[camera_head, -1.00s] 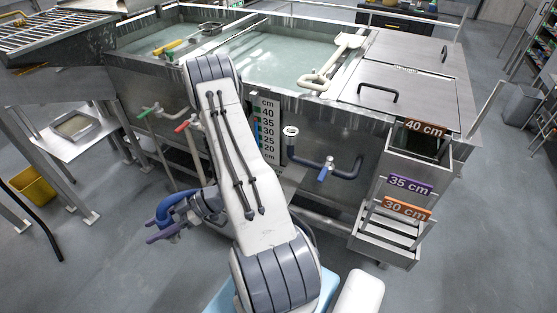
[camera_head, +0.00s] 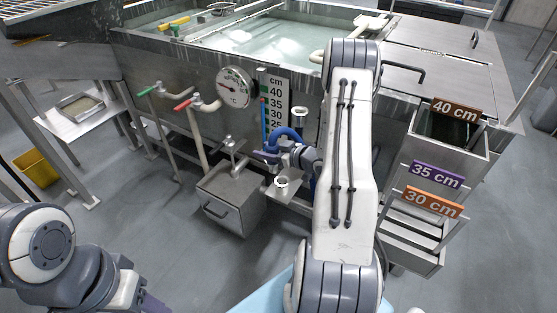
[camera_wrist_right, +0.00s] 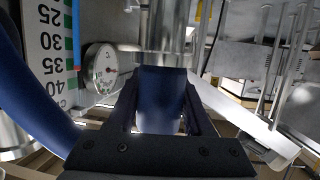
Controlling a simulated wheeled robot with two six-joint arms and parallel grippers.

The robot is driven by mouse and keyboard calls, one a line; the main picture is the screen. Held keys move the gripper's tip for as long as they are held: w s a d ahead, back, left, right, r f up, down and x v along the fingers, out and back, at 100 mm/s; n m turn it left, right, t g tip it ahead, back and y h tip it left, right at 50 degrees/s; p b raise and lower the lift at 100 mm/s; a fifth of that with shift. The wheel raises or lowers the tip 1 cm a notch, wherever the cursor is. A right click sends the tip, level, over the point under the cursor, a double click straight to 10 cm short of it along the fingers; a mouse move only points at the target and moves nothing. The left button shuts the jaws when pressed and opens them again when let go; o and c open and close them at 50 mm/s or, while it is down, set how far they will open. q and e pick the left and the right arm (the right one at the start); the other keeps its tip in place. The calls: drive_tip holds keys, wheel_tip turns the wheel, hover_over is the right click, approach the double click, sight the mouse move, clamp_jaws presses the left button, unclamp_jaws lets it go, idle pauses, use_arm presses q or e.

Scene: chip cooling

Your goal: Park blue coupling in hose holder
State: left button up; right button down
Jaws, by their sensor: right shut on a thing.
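My right gripper (camera_head: 262,156) is shut on the blue coupling, in front of the tank wall below the depth scale. In the right wrist view the dark blue coupling (camera_wrist_right: 160,100) sits between the two fingers, with a silver cylinder just beyond it. The blue hose (camera_head: 286,134) arches back from the gripper; it also shows at the left of the wrist view (camera_wrist_right: 28,90). A small metal bracket with a pale ring (camera_head: 281,182) is just below right of the gripper; I cannot tell if this is the hose holder. My left gripper (camera_head: 145,302) is mostly cut off at bottom left.
The tank wall carries a depth scale (camera_head: 273,100), a round gauge (camera_head: 235,87), and green- and red-handled valves. A metal box (camera_head: 229,199) stands below left of the right gripper. A stepped steel bin with a 40 cm sign (camera_head: 456,109) stands at right.

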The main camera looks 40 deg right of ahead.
use_arm(q)
wheel_tip(320, 180, down, 2)
drive_tip(key=shift+f+b, duration=0.1)
drive_tip(key=shift+b, duration=0.4)
use_arm(e)
drive_tip(key=d, duration=0.1)
drive_tip(key=d+m+h, duration=0.1)
drive_tip(key=d, duration=0.1)
drive_tip(key=d+h, duration=0.1)
drive_tip(key=shift+w+d+f+m, duration=0.2)
drive_tip(key=shift+d+f+m, duration=0.05)
drive_tip(key=shift+f+m, duration=0.15)
drive_tip(key=shift+s, duration=0.1)
use_arm(q)
drive_tip(key=shift+f+b, duration=2.15)
use_arm(e)
drive_tip(key=shift+f, duration=2.9)
use_arm(q)
drive_tip(key=shift+f+b, duration=2)
use_arm(e)
drive_tip(key=shift+f, duration=2.8)
drive_tip(key=shift+c, duration=1.1)
unclamp_jaws()
drive_tip(key=shift+s, duration=0.1)
